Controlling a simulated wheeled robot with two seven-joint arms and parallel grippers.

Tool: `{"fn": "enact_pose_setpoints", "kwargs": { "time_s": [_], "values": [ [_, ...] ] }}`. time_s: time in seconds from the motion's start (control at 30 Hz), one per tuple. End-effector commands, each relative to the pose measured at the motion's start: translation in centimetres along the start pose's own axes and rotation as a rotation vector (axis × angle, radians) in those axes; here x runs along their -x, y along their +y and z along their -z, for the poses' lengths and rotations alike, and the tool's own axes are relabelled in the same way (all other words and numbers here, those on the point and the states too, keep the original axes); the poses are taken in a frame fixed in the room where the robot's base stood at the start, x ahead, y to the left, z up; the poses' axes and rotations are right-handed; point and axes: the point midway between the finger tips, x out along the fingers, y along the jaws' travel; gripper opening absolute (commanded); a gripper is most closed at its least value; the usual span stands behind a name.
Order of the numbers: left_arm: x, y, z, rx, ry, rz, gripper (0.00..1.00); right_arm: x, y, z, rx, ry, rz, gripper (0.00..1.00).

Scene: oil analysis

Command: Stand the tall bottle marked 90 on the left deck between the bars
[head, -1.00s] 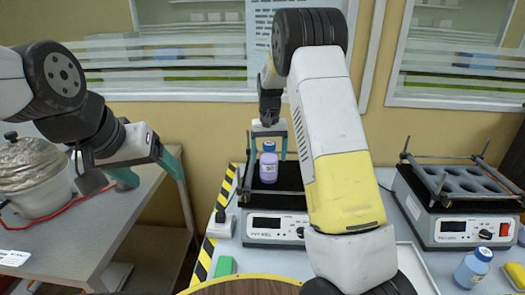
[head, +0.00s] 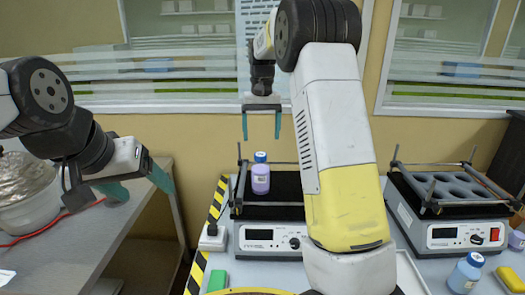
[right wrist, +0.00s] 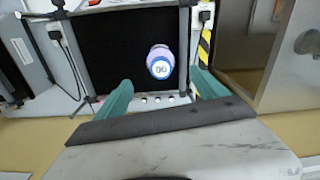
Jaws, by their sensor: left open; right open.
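The tall bottle (head: 260,180), pale purple with a blue cap, stands upright on the black left deck (head: 287,186), between its front and rear bars. The right wrist view shows the bottle (right wrist: 160,65) from above, its cap mark reading as 90 upside down. My right gripper (head: 261,138) is open and empty above the bottle, clear of it; its fingers (right wrist: 160,90) also show in the right wrist view. My left gripper (head: 139,187) is open and empty over the grey table at left. My right arm hides the left deck's right end.
A second shaker (head: 455,205) with a holed rack stands at right. A blue-capped bottle (head: 465,273) is in front of it. A green block (head: 217,280) lies front left by the striped tape. A foil-covered pot (head: 25,195) is at far left.

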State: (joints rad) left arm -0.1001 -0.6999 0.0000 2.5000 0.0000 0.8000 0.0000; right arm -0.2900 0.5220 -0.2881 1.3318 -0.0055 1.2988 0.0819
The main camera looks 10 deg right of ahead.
Motion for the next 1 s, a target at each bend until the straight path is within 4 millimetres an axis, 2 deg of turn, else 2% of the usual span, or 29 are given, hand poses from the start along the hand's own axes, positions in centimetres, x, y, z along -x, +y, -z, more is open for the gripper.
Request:
{"fn": "enact_pose_setpoints", "kwargs": {
  "time_s": [0.17,0.3,0.5,0.67,0.8,0.9,1.0],
  "values": [
    [0.0,0.0,0.0,0.0,0.0,0.0,0.74,3.8,1.4,-4.3,-0.003,0.072,0.07,0.82],
    [0.0,0.0,0.0,0.0,0.0,0.0,0.74,6.4,2.1,-9.3,0.008,0.15,0.127,0.82],
    [0.0,0.0,0.0,0.0,0.0,0.0,0.74,8.5,2.5,-16.9,0.033,0.269,0.181,0.82],
    [0.0,0.0,0.0,0.0,0.0,0.0,0.74,8.4,2.5,-23.2,0.059,0.37,0.199,0.82],
    [0.0,0.0,0.0,0.0,0.0,0.0,0.74,7.3,2.3,-27.8,0.078,0.45,0.198,0.82],
    [0.0,0.0,0.0,0.0,0.0,0.0,0.74,6.3,2.2,-30.0,0.087,0.493,0.191,0.82],
    [0.0,0.0,0.0,0.0,0.0,0.0,0.74,5.5,2.1,-31.4,0.095,0.519,0.185,0.82]
  ]
}}
